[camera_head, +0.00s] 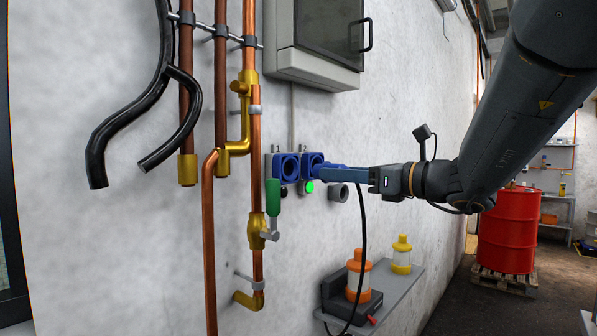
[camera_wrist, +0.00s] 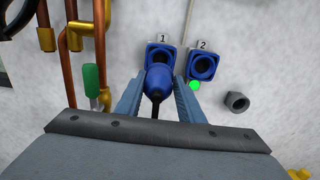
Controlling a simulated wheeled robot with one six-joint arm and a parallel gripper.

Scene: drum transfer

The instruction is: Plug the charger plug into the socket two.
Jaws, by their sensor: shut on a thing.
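My gripper (camera_head: 330,172) is shut on the blue charger plug (camera_wrist: 158,80), and a black cable trails from it. In the wrist view the plug sits between the two fingers, in line with the lower part of socket one (camera_wrist: 162,54). Socket two (camera_wrist: 203,67), a blue housing under the label 2, is to the right of the plug, and its round opening is empty. In the head view the gripper reaches in from the right, its tips beside socket two (camera_head: 310,161); socket one (camera_head: 286,168) is further left. The gap between plug and sockets cannot be judged.
A lit green lamp (camera_wrist: 195,85) is below socket two, and a grey round fitting (camera_wrist: 237,102) is to its right. Copper pipes and a green-handled valve (camera_head: 272,196) are left of the sockets. A grey cabinet (camera_head: 315,72) hangs above; a shelf (camera_head: 405,283) holds containers below.

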